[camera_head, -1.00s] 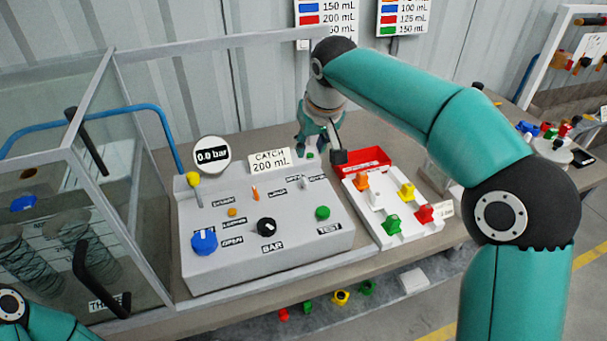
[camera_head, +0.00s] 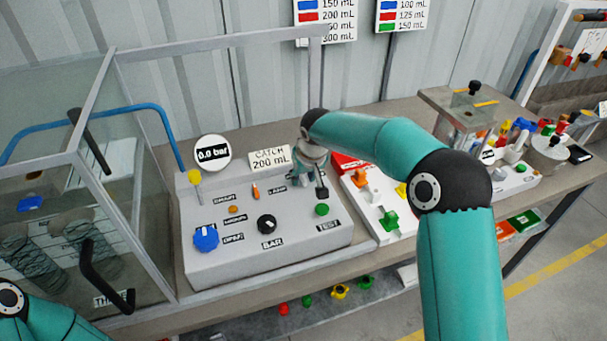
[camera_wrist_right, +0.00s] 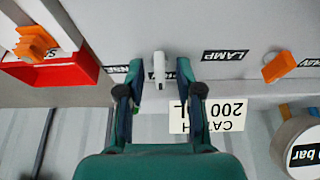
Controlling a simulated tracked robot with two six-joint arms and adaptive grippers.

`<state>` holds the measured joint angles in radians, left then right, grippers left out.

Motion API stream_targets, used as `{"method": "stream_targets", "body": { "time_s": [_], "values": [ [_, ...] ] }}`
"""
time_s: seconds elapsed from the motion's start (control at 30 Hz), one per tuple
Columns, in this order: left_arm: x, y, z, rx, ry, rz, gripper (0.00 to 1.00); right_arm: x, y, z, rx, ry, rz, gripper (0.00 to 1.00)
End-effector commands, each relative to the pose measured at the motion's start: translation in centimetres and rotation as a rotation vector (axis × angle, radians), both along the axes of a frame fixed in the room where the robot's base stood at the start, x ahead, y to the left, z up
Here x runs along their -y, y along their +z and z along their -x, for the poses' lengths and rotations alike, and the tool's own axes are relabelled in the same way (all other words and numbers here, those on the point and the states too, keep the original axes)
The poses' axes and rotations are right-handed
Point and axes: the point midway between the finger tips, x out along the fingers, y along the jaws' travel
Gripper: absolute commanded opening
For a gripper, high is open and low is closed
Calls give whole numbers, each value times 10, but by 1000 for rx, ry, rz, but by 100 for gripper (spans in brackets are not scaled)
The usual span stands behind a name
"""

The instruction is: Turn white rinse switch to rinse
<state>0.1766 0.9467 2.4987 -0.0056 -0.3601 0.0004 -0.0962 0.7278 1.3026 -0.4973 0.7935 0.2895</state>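The white rinse switch (camera_wrist_right: 159,68) shows in the right wrist view as a small white lever on the grey panel (camera_head: 300,246). In that view, which is upside down, my right gripper (camera_wrist_right: 159,74) is open, with one finger on each side of the switch and visible gaps between. The label (camera_wrist_right: 117,69) at the switch's left is partly hidden by a finger. In the head view, my right gripper (camera_head: 302,180) is at the panel's back right and hides the switch. My left gripper is out of view; only part of my left arm shows at the lower left.
An orange lever (camera_head: 255,190) stands left of the switch on the panel, with a black knob (camera_head: 267,223), a blue knob (camera_head: 206,238) and a green button (camera_head: 322,209) nearby. A white tray (camera_head: 362,210) with colored pieces lies to the right. The catch sign (camera_head: 269,157) stands behind.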

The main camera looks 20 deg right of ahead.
Motion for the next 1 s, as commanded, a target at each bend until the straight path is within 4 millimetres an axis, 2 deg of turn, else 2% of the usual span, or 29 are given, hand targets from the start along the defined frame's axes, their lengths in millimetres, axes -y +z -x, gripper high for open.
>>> {"method": "stream_targets", "body": {
  "time_s": [0.27, 0.47, 0.77, 1.0],
  "values": [
    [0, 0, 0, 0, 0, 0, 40, 0, -1, -1, 1, 0, 0, 34],
    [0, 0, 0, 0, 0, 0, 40, 0, -1, 0, 1, 0, 0, 0],
    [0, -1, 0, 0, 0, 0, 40, 0, -1, 0, 1, -4, 0, 0],
    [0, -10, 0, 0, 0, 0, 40, -1, -2, -1, 3, -60, 0, 0]
  ]
}}
